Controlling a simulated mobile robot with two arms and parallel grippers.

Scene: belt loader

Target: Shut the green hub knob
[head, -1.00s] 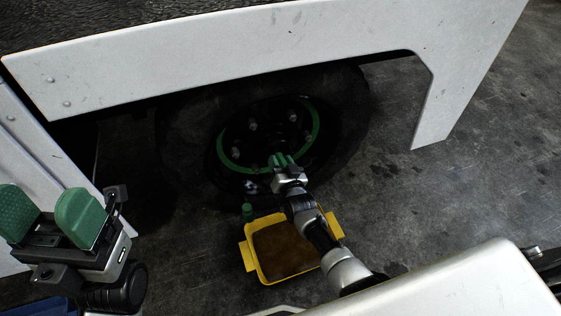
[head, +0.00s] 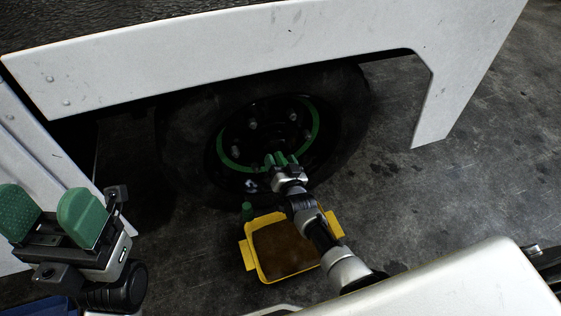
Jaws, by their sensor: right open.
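The wheel hub (head: 268,128) is dark, with several bolts and a green ring (head: 315,128) around it, under the white vehicle body. My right gripper (head: 281,159) has green fingertips and is open, pointing at the lower part of the hub. Green shows between and around its fingertips, and I cannot tell whether part of that is the hub knob. I cannot make out the knob clearly elsewhere on the hub. My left gripper (head: 52,212) is open and empty at the lower left, far from the wheel, its two green pads wide apart.
A yellow tray (head: 250,262) with brown contents stands on the floor below the wheel, under my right arm. The white body panel (head: 230,50) overhangs the wheel. Floor to the right is clear.

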